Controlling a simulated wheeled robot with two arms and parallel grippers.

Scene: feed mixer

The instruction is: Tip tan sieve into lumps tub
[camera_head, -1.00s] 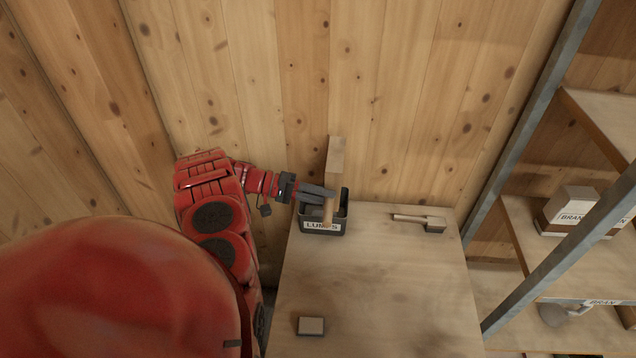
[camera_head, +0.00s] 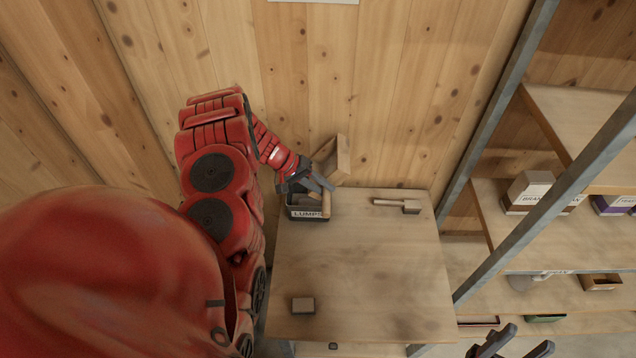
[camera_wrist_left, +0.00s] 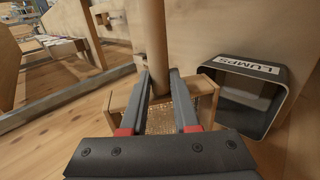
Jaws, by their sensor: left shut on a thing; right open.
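The tan wooden sieve (camera_head: 343,158) is tilted on edge above the back of the grey tub labelled LUMPS (camera_head: 308,214). My left gripper (camera_head: 324,184) is over the tub, shut on the sieve's handle. In the left wrist view the fingers (camera_wrist_left: 160,98) close around the round handle (camera_wrist_left: 153,40), and the sieve's frame and mesh (camera_wrist_left: 203,90) show beyond them. The lumps tub (camera_wrist_left: 250,95) is at the right there; I cannot tell what it holds. My right gripper (camera_head: 510,346) is open and empty at the bottom right edge of the head view.
A wooden-handled brush (camera_head: 400,205) lies at the table's back right. A small block (camera_head: 303,305) lies near the front left. The middle of the table (camera_head: 365,260) is clear. A shelf rack with a metal post (camera_head: 540,205) and boxes (camera_head: 528,190) stands at the right.

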